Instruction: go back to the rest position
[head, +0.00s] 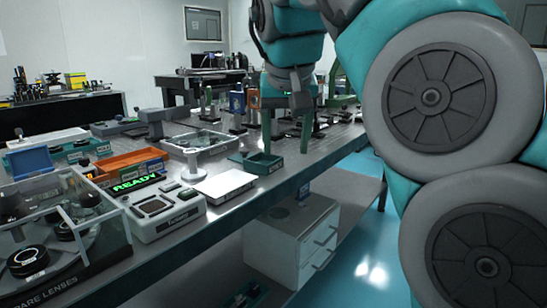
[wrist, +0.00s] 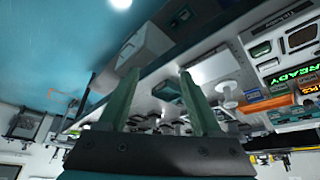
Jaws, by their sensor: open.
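My gripper (head: 289,132) hangs over the front edge of the optical table (head: 345,137) in the head view, fingers pointing down. In the wrist view its two green fingers (wrist: 163,100) stand apart with nothing between them. A small dark green tray (head: 263,163) sits on the table just below and left of the fingers; it also shows in the wrist view (wrist: 168,90), beyond the fingertips. My arm covers the right side of the head view.
A white pad (head: 225,184), a device with a lit READY sign (head: 137,184) and a clear case of lenses (head: 60,235) stand along the table's near left. Several optical mounts stand behind my gripper. A white drawer cabinet (head: 292,240) is under the table. Blue floor (head: 365,250) is open at right.

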